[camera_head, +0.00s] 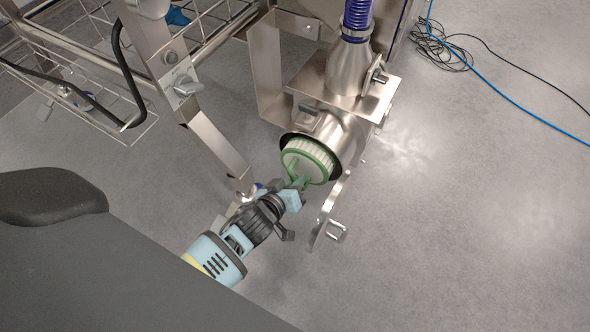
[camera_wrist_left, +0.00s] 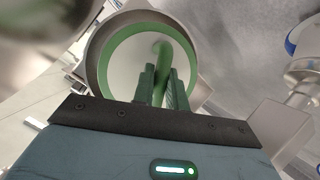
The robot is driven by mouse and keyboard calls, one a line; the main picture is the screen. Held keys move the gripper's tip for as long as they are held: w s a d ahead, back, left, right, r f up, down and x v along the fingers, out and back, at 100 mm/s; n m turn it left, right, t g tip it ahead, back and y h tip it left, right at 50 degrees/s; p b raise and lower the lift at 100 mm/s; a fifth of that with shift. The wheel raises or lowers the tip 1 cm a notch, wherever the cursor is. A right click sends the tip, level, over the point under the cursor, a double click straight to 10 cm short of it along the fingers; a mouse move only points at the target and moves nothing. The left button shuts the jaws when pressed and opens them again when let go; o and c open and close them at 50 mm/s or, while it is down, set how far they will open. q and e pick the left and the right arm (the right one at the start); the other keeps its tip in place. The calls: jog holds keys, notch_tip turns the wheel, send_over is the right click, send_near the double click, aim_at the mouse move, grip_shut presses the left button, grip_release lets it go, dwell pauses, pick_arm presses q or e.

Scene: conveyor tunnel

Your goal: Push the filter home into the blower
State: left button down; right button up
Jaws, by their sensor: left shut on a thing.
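The filter (camera_head: 309,160) is a white pleated cylinder with a green rim and a green handle. It sits partly in the round mouth of the steel blower (camera_head: 333,131), with some white pleats still showing outside. My left gripper (camera_head: 299,184) is shut on the green handle. In the left wrist view the fingers (camera_wrist_left: 161,88) close on the handle, and the filter's green ring (camera_wrist_left: 113,50) lies inside the blower's metal rim (camera_wrist_left: 93,68). How deep the filter reaches inside is hidden. My right gripper is not in view.
An open metal cover (camera_head: 328,222) with a knob hangs beside the mouth at the right. A steel frame leg (camera_head: 215,145) and wire basket (camera_head: 105,97) stand at the left. Blue and black cables (camera_head: 445,48) lie on the floor at upper right. The floor at right is clear.

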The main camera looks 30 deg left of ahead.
aim_at(304, 168)
pick_arm(q)
jog(key=w+b, duration=0.1)
jog(key=w, duration=0.2)
jog(key=shift+w+b, duration=0.65)
jog(key=shift+w, duration=0.5)
jog(key=shift+d, duration=0.1)
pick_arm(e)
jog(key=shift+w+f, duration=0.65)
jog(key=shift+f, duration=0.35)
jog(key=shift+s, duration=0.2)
pick_arm(q)
jog(key=shift+w, duration=0.15)
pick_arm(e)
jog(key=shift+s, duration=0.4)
pick_arm(q)
jog(key=shift+w, duration=0.1)
